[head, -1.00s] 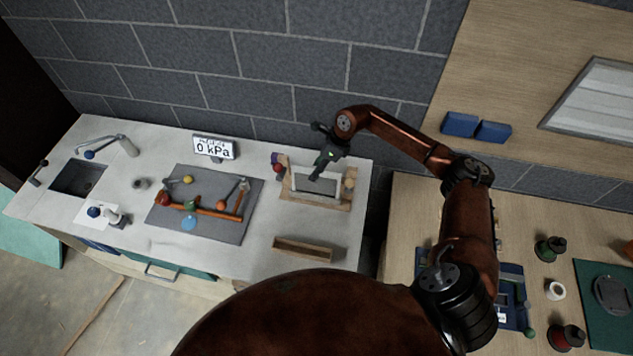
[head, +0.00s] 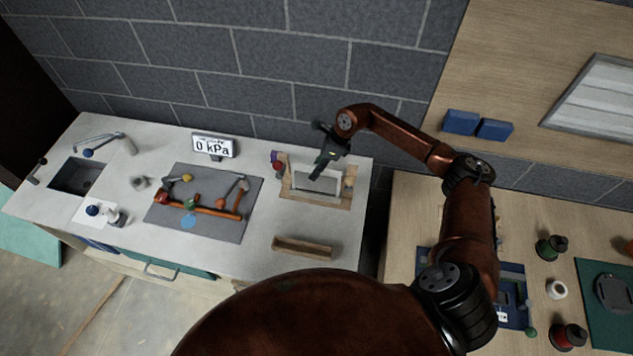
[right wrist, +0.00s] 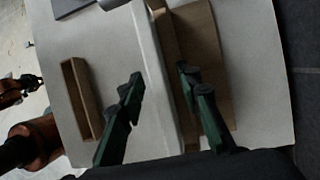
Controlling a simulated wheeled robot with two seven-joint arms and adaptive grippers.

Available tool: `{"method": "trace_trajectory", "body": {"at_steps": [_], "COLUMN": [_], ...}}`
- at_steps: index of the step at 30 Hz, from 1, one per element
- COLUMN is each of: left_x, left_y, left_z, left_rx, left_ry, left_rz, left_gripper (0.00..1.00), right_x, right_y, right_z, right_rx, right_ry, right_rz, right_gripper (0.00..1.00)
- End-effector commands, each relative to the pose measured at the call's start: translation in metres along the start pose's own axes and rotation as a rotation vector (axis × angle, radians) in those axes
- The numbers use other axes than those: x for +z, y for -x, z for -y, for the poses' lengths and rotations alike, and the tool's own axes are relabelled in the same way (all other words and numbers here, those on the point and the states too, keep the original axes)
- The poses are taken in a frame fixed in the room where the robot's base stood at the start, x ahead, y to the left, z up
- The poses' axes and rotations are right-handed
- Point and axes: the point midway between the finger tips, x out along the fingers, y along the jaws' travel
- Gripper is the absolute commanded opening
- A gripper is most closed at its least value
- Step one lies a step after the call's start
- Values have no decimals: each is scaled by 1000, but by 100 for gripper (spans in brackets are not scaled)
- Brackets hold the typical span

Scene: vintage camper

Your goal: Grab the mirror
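The mirror (head: 318,181) appears as a pale grey rectangular panel at a wooden stand (head: 345,201) on the right part of the white counter. In the right wrist view, a long pale panel edge, likely the mirror (right wrist: 163,70), runs between my fingers. My right gripper (head: 314,177) reaches down over the mirror from behind. In the right wrist view its two dark green fingers (right wrist: 160,85) are spread apart, one on each side of that edge. I cannot tell whether either finger touches it.
A small wooden tray (head: 303,248) lies in front of the stand. A grey mat (head: 230,234) with orange pipework lies left, with a "0 kPa" display (head: 214,146) behind it. A block wall stands close behind the counter. A wooden workbench (head: 400,215) stands to the right.

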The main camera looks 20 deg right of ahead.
Motion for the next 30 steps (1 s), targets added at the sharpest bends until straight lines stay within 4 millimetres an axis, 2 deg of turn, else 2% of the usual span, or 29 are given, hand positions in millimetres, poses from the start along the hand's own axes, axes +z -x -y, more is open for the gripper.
{"method": "trace_trajectory", "body": {"at_steps": [4,18,30], "left_x": [0,0,-1], "left_y": [0,0,0], "left_z": [0,0,0], "left_rx": [0,0,0], "left_ry": [0,0,0], "left_rz": [0,0,-1], "left_gripper": [0,0,0], "right_x": [0,0,0], "right_y": [0,0,0], "right_z": [0,0,0], "right_rx": [0,0,0], "right_ry": [0,0,0], "right_rz": [0,0,0], "right_gripper": [32,0,0]}}
